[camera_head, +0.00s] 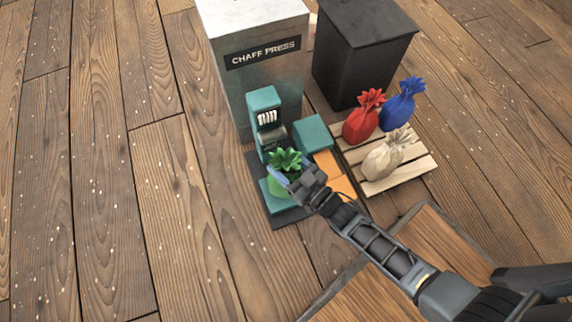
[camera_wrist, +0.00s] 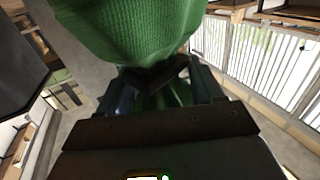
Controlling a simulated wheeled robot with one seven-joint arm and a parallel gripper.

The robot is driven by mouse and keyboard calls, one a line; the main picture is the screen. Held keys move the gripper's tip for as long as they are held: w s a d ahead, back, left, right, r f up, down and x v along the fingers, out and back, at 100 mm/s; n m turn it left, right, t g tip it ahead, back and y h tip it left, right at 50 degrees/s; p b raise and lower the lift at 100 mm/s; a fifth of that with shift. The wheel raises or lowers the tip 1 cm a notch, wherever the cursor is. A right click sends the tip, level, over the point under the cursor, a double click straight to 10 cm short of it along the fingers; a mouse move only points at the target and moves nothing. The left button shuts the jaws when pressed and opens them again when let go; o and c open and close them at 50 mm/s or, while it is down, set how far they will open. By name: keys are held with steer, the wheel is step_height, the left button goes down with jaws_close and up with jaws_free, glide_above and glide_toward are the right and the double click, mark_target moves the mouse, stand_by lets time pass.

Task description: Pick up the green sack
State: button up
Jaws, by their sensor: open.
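The green sack (camera_head: 284,159) stands on the teal platform of a small machine, with its leafy tied top up. My gripper (camera_head: 291,176) is at the sack's upper part and hides some of it. In the wrist view the sack's bulging body (camera_wrist: 130,32) fills the upper middle, close to the gripper. The jaws (camera_wrist: 164,88) are open, one finger on each side of the green tied top, which shows between them. I cannot tell whether either finger touches the cloth.
The machine's teal column (camera_head: 263,110) stands just behind the sack. A pallet (camera_head: 412,172) to the right holds a red sack (camera_head: 364,118), a blue sack (camera_head: 404,103) and a beige sack (camera_head: 387,156). The chaff press (camera_head: 257,85) and a dark bin (camera_head: 355,60) stand behind.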

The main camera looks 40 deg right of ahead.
jaws_close()
stand_by(0.4)
stand_by(0.8)
steer(key=shift+r, duration=0.15)
